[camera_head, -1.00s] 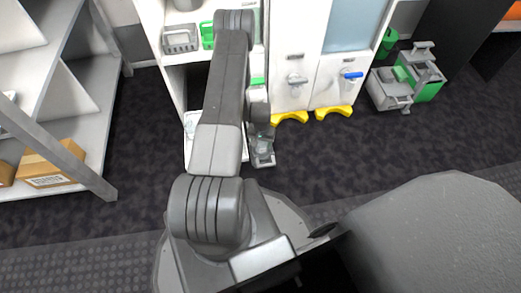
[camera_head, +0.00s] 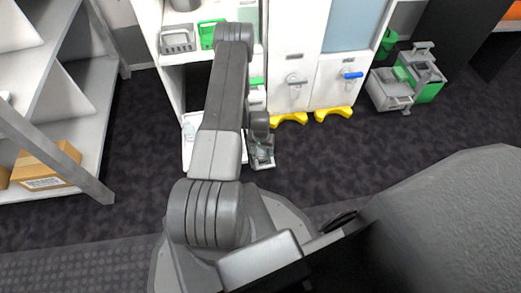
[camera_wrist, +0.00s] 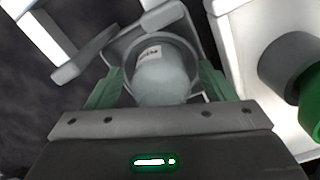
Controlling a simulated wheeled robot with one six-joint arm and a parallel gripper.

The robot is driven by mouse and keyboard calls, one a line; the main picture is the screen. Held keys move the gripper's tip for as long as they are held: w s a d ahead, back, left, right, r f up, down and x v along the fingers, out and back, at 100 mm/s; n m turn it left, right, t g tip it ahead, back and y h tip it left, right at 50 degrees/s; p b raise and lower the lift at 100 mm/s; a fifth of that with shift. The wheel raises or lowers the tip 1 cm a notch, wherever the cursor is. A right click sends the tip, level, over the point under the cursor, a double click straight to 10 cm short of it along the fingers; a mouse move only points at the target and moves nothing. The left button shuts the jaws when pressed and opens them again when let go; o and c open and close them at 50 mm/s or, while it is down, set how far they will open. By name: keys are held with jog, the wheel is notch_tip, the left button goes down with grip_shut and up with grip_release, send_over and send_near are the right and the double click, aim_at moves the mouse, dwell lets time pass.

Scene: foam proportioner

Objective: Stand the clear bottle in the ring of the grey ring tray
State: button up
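The clear bottle (camera_wrist: 163,85), pale with a small white label, stands inside the ring (camera_wrist: 190,47) of the grey ring tray (camera_wrist: 118,46) in the wrist view. My gripper (camera_wrist: 161,68) has its two green fingers apart, one on each side of the bottle and ring, with visible gaps to the bottle. The bottle's lower part is hidden by the gripper body. In the head view, my gripper (camera_head: 260,138) is beside the white cabinet, partly hidden by my arm. The grey tray (camera_head: 263,163) shows just below it.
A white cabinet (camera_head: 303,65) with yellow feet stands right of the gripper. A shelf rack (camera_head: 75,120) with cardboard boxes stands at left. Dark carpet between is clear.

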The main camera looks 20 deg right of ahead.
jog(key=shift+r+p, duration=0.45)
jog(key=shift+p, duration=0.1)
notch_tip(320, 180, up, 12)
jog(key=p, duration=0.4)
jog(key=shift+f, duration=0.2)
notch_tip(320, 180, down, 13)
jog(key=b, duration=0.5)
jog(key=shift+r+p, duration=0.35)
jog(key=shift+r, duration=0.2)
